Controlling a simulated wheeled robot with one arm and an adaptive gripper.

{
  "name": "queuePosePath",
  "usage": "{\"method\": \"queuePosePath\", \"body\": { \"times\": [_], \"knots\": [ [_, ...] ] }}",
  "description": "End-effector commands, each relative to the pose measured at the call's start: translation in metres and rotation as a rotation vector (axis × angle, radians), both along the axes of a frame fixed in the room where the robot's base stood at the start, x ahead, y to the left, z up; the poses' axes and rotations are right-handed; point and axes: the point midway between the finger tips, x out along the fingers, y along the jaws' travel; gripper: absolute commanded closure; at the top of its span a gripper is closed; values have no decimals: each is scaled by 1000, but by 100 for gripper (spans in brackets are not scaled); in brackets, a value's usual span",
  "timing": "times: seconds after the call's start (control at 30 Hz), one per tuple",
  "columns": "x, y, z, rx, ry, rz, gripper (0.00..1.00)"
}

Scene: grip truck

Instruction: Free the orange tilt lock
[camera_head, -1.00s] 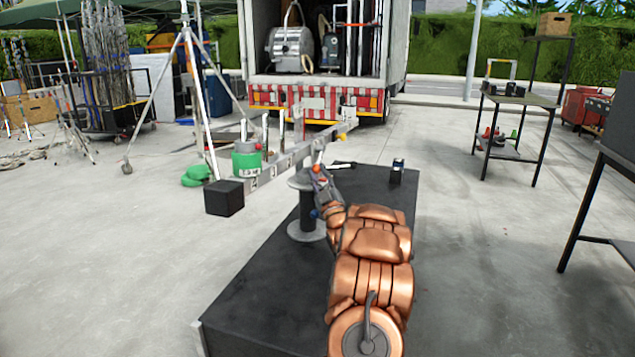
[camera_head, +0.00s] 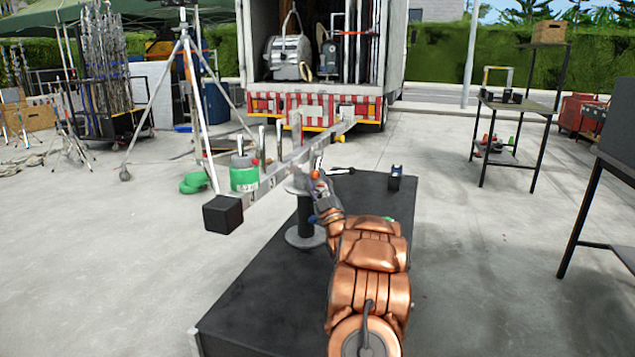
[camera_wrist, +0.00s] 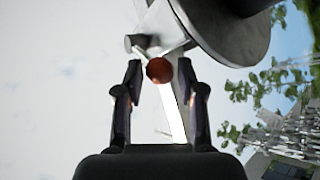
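The orange tilt lock (camera_wrist: 159,70) is a round orange knob on a thin lever at a grey metal post, next to large grey discs in the wrist view. It is a small orange dot in the head view (camera_head: 315,174). My gripper (camera_wrist: 159,78) is open, with one dark finger on each side of the knob and gaps showing between. In the head view my gripper (camera_head: 321,188) is at the pedestal's top, partly hiding it. The long grey beam (camera_head: 268,184) crosses over the pedestal (camera_head: 304,238), with a black block on its near end.
The black platform (camera_head: 260,310) carries the pedestal and a small dark object (camera_head: 396,177). A green-based weight (camera_head: 244,175) is by the beam. A tripod (camera_head: 205,120) stands at left, a truck (camera_head: 318,80) behind, a shelf table (camera_head: 510,105) right.

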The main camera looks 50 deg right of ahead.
Motion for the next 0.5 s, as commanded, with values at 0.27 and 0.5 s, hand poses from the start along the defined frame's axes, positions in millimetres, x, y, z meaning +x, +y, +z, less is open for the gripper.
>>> {"method": "queuePosePath", "body": {
  "times": [0.27,0.5],
  "knots": [
    [-7,2,-6,1,0,-1,61],
    [-32,14,-19,3,1,-1,61]
  ]
}}
